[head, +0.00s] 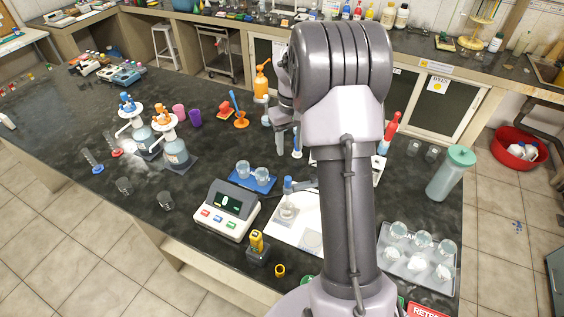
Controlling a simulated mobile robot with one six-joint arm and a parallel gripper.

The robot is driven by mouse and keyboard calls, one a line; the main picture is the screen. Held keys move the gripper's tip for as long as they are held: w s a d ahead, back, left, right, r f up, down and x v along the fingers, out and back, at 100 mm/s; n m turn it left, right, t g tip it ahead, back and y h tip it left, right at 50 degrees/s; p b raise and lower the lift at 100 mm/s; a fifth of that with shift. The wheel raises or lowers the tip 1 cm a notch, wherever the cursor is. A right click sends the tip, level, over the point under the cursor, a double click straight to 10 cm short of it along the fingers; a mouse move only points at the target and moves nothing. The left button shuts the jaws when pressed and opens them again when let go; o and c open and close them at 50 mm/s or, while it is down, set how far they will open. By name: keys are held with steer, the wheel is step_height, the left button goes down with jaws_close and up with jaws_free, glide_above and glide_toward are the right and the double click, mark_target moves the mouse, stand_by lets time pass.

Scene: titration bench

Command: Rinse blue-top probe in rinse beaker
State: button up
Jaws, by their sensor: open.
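A probe with a blue top (288,184) stands upright at a grey holder arm, over a small glass beaker (287,211) on a white board. Two glass beakers (243,168) with pale blue liquid stand on a blue tray (238,181) left of it; I cannot tell which beaker is the rinse beaker. Another slim white and blue item (297,145) stands farther back. My gripper (284,128) is above the bench behind the probe, apart from it. It is open and partly hidden by my arm; nothing shows in it.
A grey meter (226,210) with a screen stands left of the board, and a yellow-topped item (257,243) in a dark block before it. A tray of glassware (416,262) and a green-lidded bottle (451,172) are at right. Orange and blue pump bottles (176,152) stand left.

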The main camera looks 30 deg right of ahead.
mark_target(288, 178)
steer(key=f, duration=0.8)
steer(key=f+b, duration=0.1)
steer(key=f, duration=0.6)
steer(key=shift+a+f, duration=0.2)
steer(key=shift+f, duration=0.15)
jaws_close()
stand_by(0.3)
